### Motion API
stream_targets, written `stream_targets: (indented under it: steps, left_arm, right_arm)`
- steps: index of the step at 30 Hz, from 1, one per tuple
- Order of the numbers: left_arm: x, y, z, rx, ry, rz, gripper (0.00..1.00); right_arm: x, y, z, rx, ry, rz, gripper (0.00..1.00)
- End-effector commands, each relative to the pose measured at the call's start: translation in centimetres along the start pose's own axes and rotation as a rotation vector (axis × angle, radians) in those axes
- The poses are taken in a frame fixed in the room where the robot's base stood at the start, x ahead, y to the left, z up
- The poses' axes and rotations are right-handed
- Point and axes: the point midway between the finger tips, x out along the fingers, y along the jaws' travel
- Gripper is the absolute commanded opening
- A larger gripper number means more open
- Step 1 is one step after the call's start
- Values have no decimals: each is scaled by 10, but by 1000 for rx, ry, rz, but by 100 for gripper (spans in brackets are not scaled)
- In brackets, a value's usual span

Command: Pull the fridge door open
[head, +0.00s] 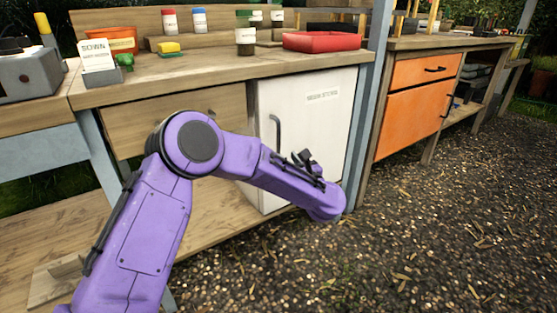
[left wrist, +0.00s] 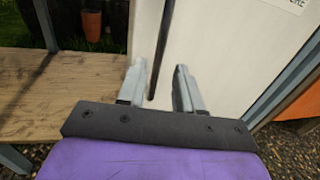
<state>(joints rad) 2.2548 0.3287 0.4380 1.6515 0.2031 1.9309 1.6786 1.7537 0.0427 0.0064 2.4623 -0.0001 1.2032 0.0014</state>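The white fridge door (head: 325,125) is shut, under the wooden bench, with a small printed label near its top. Its dark upright handle (head: 275,132) is on the door's left side; my purple left arm covers the door's lower part. In the left wrist view, the door (left wrist: 225,50) fills the upper middle. My left gripper (left wrist: 160,66) is open, its two pale fingers apart. The dark handle (left wrist: 161,45) shows between the fingers; I see no finger closed on it, and its depth between them is hard to judge. My right gripper is not in view.
A blue-grey post (head: 369,110) stands right of the fridge, and an orange drawer unit (head: 415,105) beyond. Gravel floor (head: 440,230) in front is clear.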

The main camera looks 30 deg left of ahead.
Motion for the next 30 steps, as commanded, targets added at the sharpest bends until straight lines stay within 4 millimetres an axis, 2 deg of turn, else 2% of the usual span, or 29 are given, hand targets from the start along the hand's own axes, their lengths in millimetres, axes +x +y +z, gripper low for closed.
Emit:
stream_targets:
  steps: [6, 10, 15, 21, 22, 25, 30]
  left_arm:
    - [51, 1, -3, 3, 0, 3, 35]
    - [72, 0, -3, 6, 0, 0, 35]
    - [84, 0, -1, 8, 0, -3, 35]
    - [84, 0, -1, 9, 0, -3, 35]
    - [84, 0, -1, 9, 0, -3, 31]
    - [84, 0, -1, 9, 0, -3, 0]
    - [84, 0, -1, 9, 0, -3, 0]
  right_arm:
    - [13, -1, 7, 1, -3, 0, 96]
    - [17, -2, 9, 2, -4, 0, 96]
    - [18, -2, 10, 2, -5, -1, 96]
    - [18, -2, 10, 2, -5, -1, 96]
    - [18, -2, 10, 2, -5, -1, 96]
    - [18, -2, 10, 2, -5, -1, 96]
    - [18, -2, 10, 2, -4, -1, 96]
